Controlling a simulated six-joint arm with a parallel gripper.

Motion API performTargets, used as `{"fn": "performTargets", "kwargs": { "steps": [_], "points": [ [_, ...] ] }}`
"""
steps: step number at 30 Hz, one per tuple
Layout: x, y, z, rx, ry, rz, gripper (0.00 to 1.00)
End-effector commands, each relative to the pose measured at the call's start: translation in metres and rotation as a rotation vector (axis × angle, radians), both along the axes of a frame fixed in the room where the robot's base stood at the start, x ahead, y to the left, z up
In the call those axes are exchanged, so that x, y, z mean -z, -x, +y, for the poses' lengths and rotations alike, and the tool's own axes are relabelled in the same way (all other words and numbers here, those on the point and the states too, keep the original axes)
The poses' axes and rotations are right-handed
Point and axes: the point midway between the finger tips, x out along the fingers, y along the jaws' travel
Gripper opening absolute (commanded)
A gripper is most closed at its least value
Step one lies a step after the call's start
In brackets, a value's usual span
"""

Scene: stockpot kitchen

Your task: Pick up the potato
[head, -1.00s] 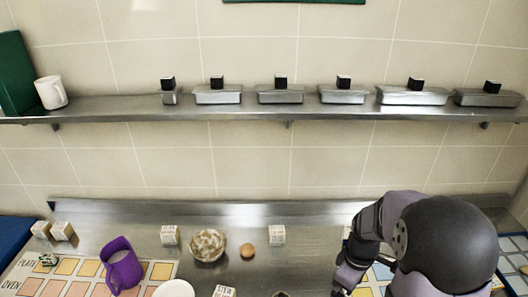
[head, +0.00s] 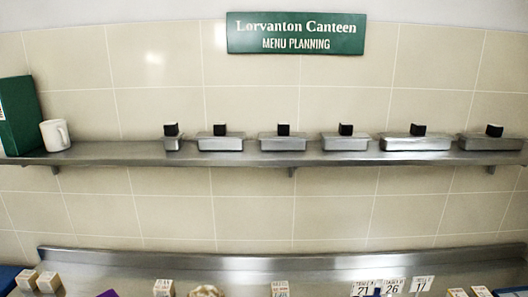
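The potato does not show in the head view now. A small brown round thing, possibly the potato, was on the steel counter in the earlier frame, between a bowl and a white block. Only the top of that bowl (head: 205,291) shows now, at the bottom edge. The white block (head: 280,288) stands to its right. My gripper and arm are out of view, so I cannot see whether it is open or shut.
A steel shelf (head: 310,158) crosses the wall with several lidded metal pans (head: 283,142), a white mug (head: 55,135) and a green binder (head: 18,115). Printed cards (head: 393,286) and small blocks (head: 47,282) show along the counter's back (head: 240,278).

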Motion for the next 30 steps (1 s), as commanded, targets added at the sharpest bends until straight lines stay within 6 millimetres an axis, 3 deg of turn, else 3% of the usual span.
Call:
{"fn": "performTargets", "kwargs": {
  "steps": [14,19,30],
  "points": [
    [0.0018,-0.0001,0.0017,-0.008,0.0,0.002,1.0],
    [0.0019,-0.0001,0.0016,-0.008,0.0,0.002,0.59],
    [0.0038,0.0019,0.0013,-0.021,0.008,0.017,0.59]
  ]
}}
